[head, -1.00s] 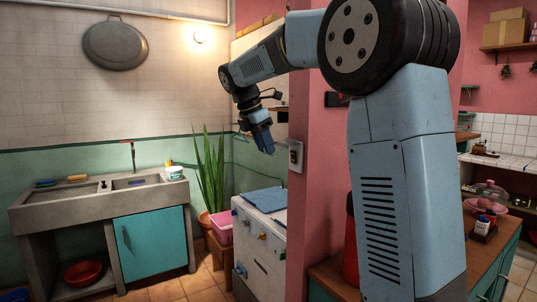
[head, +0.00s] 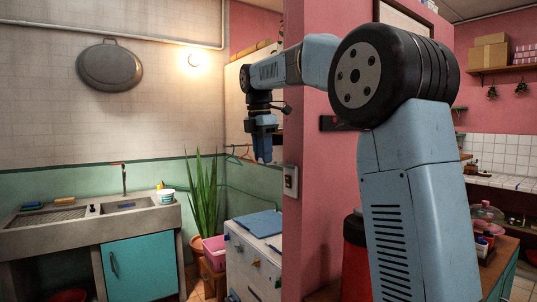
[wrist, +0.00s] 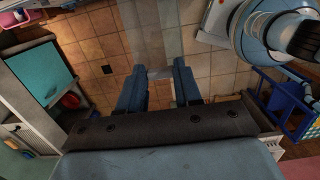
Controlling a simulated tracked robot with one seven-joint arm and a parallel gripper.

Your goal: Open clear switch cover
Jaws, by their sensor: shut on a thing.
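The switch box (head: 290,181) is a small pale plate on the edge of the pink wall in the head view. My gripper (head: 263,158) points straight down, just left of and above the switch box in that view. In the wrist view my gripper (wrist: 160,82) has its two blue fingers some way apart. A see-through pale panel, which looks like the clear switch cover (wrist: 155,32), reaches from between the fingertips to the top edge. The cover is too small to make out in the head view, so its angle to the box is unclear.
The pink wall (head: 319,190) stands right beside my arm. A white cabinet (head: 252,258) with a blue sheet on top is below my gripper. A sink counter (head: 140,222) stands left, with a potted plant (head: 205,205) between. Tiled floor (wrist: 215,80) lies below.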

